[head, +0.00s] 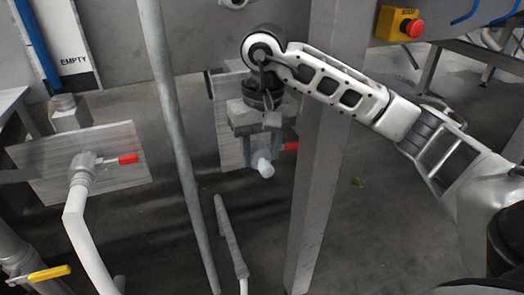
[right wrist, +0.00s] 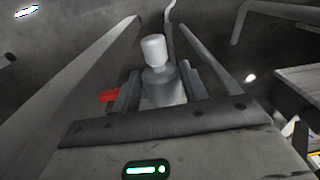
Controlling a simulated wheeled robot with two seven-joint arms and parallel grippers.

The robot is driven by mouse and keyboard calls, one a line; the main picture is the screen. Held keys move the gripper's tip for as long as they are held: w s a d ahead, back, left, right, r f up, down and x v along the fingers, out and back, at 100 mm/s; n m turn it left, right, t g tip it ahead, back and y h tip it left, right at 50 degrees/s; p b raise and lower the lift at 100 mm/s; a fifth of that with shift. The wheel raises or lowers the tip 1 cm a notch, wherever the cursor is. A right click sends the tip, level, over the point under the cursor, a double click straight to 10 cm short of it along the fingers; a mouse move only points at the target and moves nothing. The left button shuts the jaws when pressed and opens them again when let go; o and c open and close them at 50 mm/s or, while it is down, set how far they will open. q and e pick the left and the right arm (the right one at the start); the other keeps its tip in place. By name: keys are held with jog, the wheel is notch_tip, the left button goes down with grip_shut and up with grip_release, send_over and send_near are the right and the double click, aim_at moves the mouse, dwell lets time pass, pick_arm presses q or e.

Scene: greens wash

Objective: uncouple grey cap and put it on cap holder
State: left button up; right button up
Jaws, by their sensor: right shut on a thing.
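My right gripper (head: 262,152) reaches in from the right in the head view and points down in front of a grey wall plate (head: 230,150). It is shut on a short grey fitting with a pale rounded end (head: 264,168), which looks like the grey cap. In the right wrist view the grey cap (right wrist: 162,88) sits between the two dark fingers, its pale end pointing away. A red valve handle (head: 291,146) is close beside it. The gripper hides the joint, so I cannot tell whether the cap is still coupled. I cannot make out the cap holder. My left gripper is not in view.
A grey post (head: 320,180) stands just right of the gripper, and a thin pole (head: 173,120) stands to its left. A second plate (head: 115,180) at left carries a red-handled valve and white pipe (head: 85,235). A short pipe (head: 230,240) rises below the gripper.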

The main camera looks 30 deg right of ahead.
jog(key=shift+w+d, duration=0.2)
jog(key=shift+w, duration=0.45)
jog(key=shift+w+d, duration=0.15)
jog(key=shift+w, duration=0.5)
jog(key=o, duration=1.3)
jog(key=shift+w, duration=0.1)
jog(key=shift+c, duration=0.2)
